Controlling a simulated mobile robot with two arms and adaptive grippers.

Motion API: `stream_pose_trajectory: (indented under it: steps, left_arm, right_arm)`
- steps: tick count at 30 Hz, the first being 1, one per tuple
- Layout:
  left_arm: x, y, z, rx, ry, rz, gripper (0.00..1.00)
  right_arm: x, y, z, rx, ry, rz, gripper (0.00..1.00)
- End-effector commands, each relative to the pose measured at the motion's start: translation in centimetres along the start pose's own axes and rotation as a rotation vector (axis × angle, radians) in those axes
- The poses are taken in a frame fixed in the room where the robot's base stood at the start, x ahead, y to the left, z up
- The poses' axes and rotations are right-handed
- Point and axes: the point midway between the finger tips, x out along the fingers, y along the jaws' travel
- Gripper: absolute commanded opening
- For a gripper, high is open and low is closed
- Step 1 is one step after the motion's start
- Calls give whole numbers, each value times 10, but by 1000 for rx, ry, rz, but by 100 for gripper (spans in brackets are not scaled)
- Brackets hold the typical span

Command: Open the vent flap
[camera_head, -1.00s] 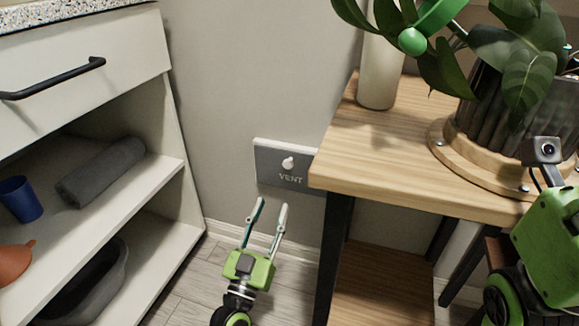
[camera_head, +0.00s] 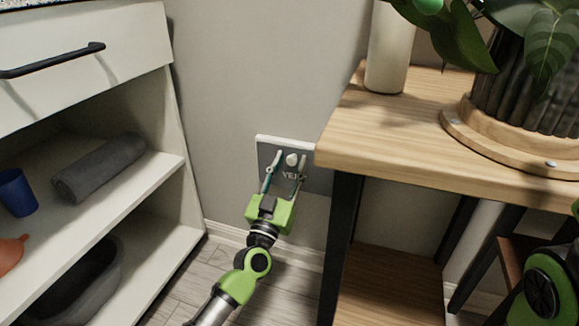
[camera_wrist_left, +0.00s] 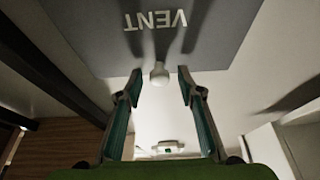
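The vent flap (camera_head: 318,178) is a grey panel in a light frame, low on the wall, marked VENT, with a small white knob (camera_head: 291,160). It looks closed. In the left wrist view the flap (camera_wrist_left: 215,45) fills the top, its lettering upside down, and the knob (camera_wrist_left: 160,76) stands out from it. My left gripper (camera_head: 290,158) is open in front of the flap. In the left wrist view its fingertips (camera_wrist_left: 160,73) are on either side of the knob, with a gap on each side. My right gripper is out of view.
A wooden table (camera_head: 400,135) with dark legs stands close right of the vent, bearing a white cylinder (camera_head: 388,50) and a potted plant (camera_head: 535,85). A white cabinet (camera_head: 180,130) with open shelves stands left. Bare floor (camera_head: 185,285) lies between them.

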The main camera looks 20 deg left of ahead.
Motion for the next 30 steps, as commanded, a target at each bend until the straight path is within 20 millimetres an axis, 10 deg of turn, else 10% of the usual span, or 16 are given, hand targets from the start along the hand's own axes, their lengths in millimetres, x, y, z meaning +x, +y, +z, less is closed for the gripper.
stream_pose_trajectory:
  steps: [2, 6, 30]
  left_arm:
    - [0, 0, 0, 0, 0, 0, 35]
    - [0, 0, 0, 0, 0, 0, 1]
    - [-34, 1, 10, 7, 127, 7, 0]
  right_arm:
    - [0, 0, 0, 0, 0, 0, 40]
    - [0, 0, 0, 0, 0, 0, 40]
    - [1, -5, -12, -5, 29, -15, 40]
